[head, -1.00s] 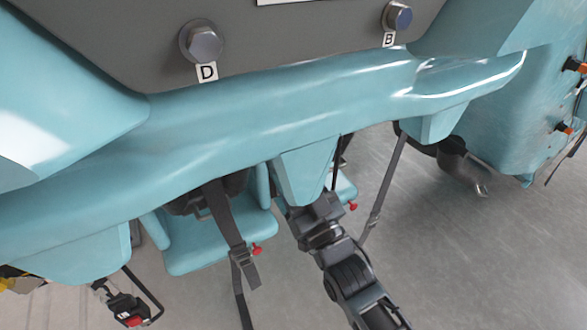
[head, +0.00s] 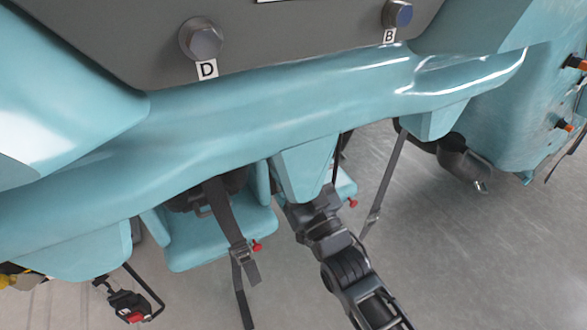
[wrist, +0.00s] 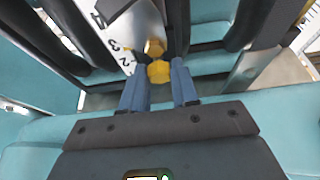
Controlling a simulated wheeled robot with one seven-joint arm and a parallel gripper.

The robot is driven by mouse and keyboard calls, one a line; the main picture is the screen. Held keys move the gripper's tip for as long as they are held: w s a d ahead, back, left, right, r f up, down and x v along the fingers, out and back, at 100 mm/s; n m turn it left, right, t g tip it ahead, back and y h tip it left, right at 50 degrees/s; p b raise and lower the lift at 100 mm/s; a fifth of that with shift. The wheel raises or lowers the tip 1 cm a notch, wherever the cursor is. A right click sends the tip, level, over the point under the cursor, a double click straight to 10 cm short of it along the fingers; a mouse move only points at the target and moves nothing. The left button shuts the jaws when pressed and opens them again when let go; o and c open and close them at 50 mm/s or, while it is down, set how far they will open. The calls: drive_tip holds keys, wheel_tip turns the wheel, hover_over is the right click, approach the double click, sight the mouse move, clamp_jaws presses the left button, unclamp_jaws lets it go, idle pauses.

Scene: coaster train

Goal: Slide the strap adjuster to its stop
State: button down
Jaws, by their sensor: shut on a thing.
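In the wrist view my gripper (wrist: 159,86) has two blue fingers closed on a small gold, faceted knob (wrist: 159,71). A second gold knob (wrist: 155,47) sits just beyond it, beside a pale plate (wrist: 126,30) marked with numbers. In the head view my arm runs up behind a teal wedge-shaped part, which hides the fingers. A grey strap with a dark strap adjuster (head: 243,255) hangs left of my arm. Another strap (head: 383,187) with a small adjuster hangs to the right. I cannot tell whether the held knob belongs to either adjuster.
A teal beam (head: 250,120) crosses above the arm, with bolts labelled D (head: 201,40) and B (head: 397,14) above it. Teal seats (head: 215,245) with red knobs hang below. Dark bars flank the fingers in the wrist view. Open grey floor (head: 470,260) lies at right.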

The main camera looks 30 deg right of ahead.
idle(0.3)
wheel_tip(320, 180, down, 3)
drive_tip(key=b, duration=0.2)
drive_tip(key=shift+b, duration=0.35)
drive_tip(key=c, duration=0.9)
unclamp_jaws()
drive_tip(key=shift+r, duration=0.1)
drive_tip(key=shift+b+v, duration=0.65)
drive_tip(key=shift+v, duration=3.25)
